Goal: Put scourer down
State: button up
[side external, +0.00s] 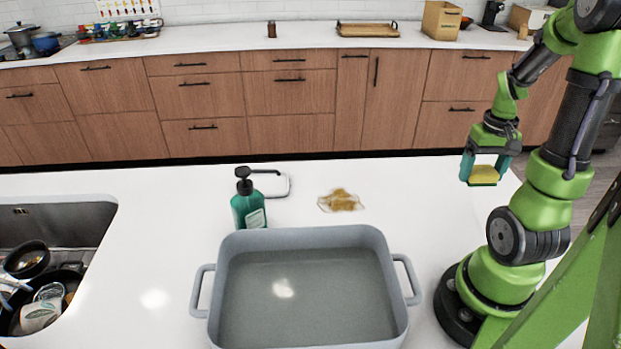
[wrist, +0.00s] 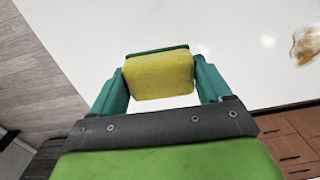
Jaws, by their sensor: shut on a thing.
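My gripper (side external: 484,168) is shut on the scourer (side external: 484,175), a yellow sponge block with a green side. It holds the scourer above the right end of the white island counter (side external: 430,185). In the wrist view the scourer (wrist: 160,75) sits between the two teal fingers of my gripper (wrist: 162,78). White counter shows beyond it, and a gap below it is not clearly measurable.
A brown-yellow stain (side external: 341,200) is on the counter left of my gripper. A large grey two-handled pan (side external: 229,245) stands at the front, with a green soap bottle (side external: 249,208) behind it. A sink (side external: 75,215) with dishes is at left. The counter between stain and gripper is clear.

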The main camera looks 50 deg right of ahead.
jog(key=w+a+r+n, duration=0.2)
jog(key=w+a+r, duration=0.15)
jog(key=w, duration=0.55)
jog(key=w+a+r+n, duration=0.25)
jog(key=w+a, duration=0.25)
jog(key=w, duration=0.4)
jog(key=w+a+r+n, duration=0.1)
jog(key=w+a+n, duration=0.1)
jog(key=a, duration=0.6)
jog(key=w+a+r+n, duration=0.1)
jog(key=w+a+n, duration=0.2)
jog(key=a, duration=0.5)
jog(key=shift+w+r, duration=0.3)
jog(key=shift+w, duration=0.55)
